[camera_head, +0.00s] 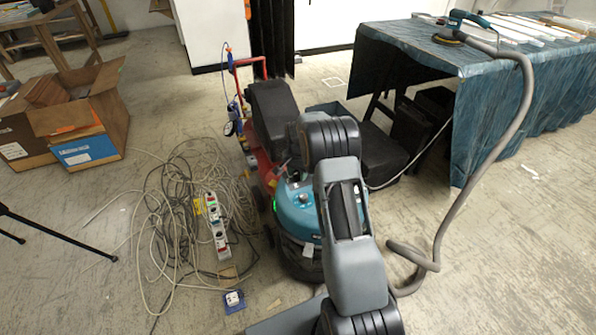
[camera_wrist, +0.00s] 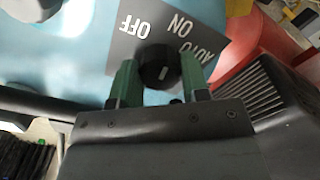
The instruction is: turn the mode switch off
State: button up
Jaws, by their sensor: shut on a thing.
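The mode switch (camera_wrist: 158,67) is a round black knob with a short white mark, on a dark label plate (camera_wrist: 196,36) on a teal machine. The label reads OFF, ON and AUTO, upside down in the wrist view. The mark runs nearly vertical in that view; I cannot tell for sure which word it points at. My gripper (camera_wrist: 157,78) has its two green fingers on either side of the knob and is shut on it.
A red-framed machine (camera_head: 265,165) stands close behind. Tangled cables (camera_head: 180,215) and a power strip (camera_head: 216,228) lie left. A grey hose (camera_head: 480,165) rises on the right to a cloth-covered table (camera_head: 475,100). A black ribbed housing (camera_wrist: 265,105) is near my gripper.

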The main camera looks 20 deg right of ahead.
aim_at(298, 172)
jog(key=n+p, duration=0.2)
jog(key=n, duration=0.3)
jog(key=shift+r, duration=0.1)
jog(key=shift+n+p, duration=0.8)
jog(key=shift+n, duration=1.6)
jog(key=o, duration=0.9)
jog(key=shift+o, duration=0.2)
notch_tip(298, 172, up, 14)
jog(key=p, duration=0.3)
jog(key=shift+f, duration=0.2)
